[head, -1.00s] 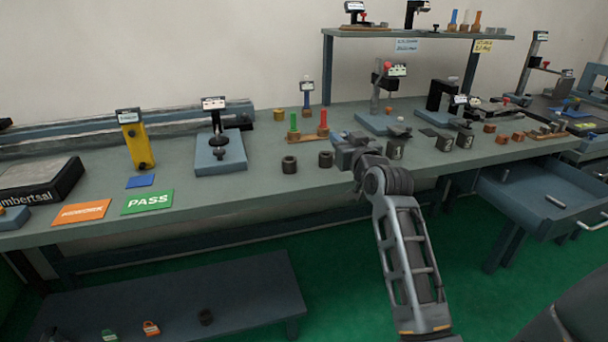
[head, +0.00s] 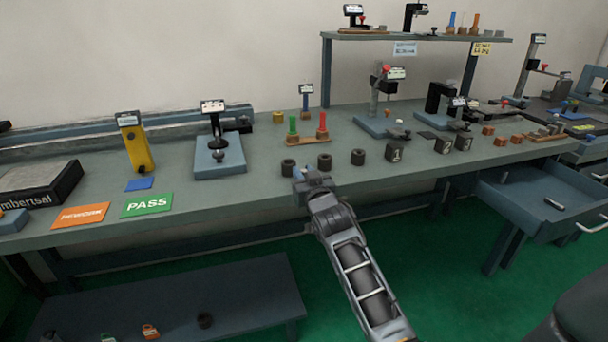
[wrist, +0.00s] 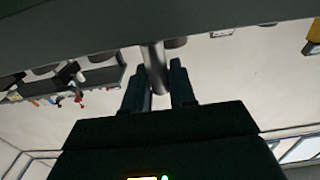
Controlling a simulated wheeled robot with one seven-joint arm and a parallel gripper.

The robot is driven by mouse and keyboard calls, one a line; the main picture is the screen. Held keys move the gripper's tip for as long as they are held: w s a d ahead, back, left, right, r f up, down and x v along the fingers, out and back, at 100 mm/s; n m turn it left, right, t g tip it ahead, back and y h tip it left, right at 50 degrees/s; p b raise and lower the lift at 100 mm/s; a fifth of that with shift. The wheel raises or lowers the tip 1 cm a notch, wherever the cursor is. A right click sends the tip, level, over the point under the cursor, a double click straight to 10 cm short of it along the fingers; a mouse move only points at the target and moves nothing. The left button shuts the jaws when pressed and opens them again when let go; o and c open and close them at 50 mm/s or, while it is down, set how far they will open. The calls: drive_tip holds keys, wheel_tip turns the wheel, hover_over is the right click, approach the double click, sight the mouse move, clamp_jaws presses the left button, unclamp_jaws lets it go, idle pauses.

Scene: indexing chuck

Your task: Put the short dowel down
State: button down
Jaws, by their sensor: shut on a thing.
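The short dowel shows in the wrist view as a grey metallic cylinder (wrist: 153,62) between the two dark fingers. My gripper (wrist: 157,72) is shut on it. In the head view my gripper (head: 301,177) is at the bench's front edge, just in front of the dark round collars, and the dowel cannot be made out there. The grey bench (head: 240,200) fills the top of the wrist view, which looks upside down. Whether the dowel touches the bench cannot be told.
Dark collars (head: 288,167) (head: 358,157) stand close behind my gripper. Numbered dark blocks (head: 395,152) stand to the right. A green PASS card (head: 147,204) and an orange REWORK card (head: 80,216) lie to the left. Bare bench lies between the PASS card and the collars.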

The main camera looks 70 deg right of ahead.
drive_tip(key=shift+f, duration=0.2)
drive_tip(key=c, duration=0.9)
unclamp_jaws()
drive_tip(key=shift+r, duration=0.1)
drive_tip(key=shift+r, duration=0.1)
drive_tip(key=b+v, duration=0.1)
drive_tip(key=v, duration=1.1)
drive_tip(key=shift+s+b, duration=0.1)
drive_tip(key=shift+b, duration=0.2)
